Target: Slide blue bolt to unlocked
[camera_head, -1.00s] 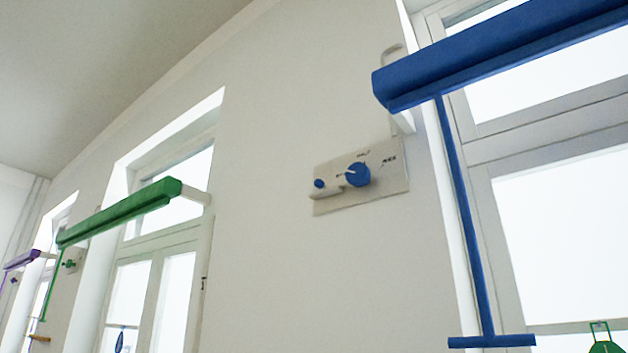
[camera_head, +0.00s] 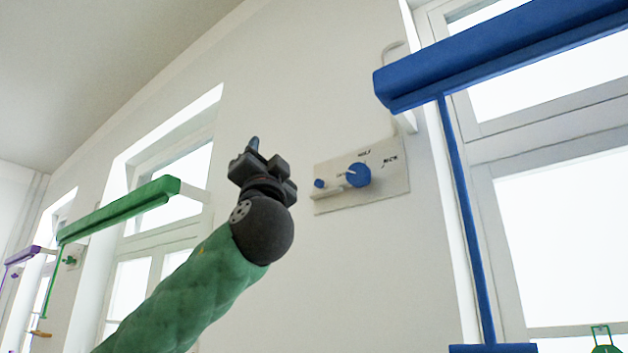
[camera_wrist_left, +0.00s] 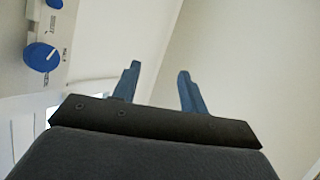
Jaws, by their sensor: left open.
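The blue bolt (camera_head: 319,183) is a small blue knob at the left of a pale control plate (camera_head: 390,170) on the wall. Beside it on the plate is a larger round blue dial (camera_head: 357,175) with a white pointer and small lettering. My left gripper (camera_head: 254,146) is raised to the left of the plate, apart from it. In the left wrist view its two blue fingers (camera_wrist_left: 157,80) are spread with nothing between them. That view also shows the blue dial (camera_wrist_left: 41,57) and the bolt knob (camera_wrist_left: 55,3) at the upper left. My right gripper is not in view.
A blue awning bar (camera_head: 500,55) with a hanging blue rod (camera_head: 464,210) juts out at the right, by a window. A green awning bar (camera_head: 120,212) stands farther left. The wall below the plate is bare.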

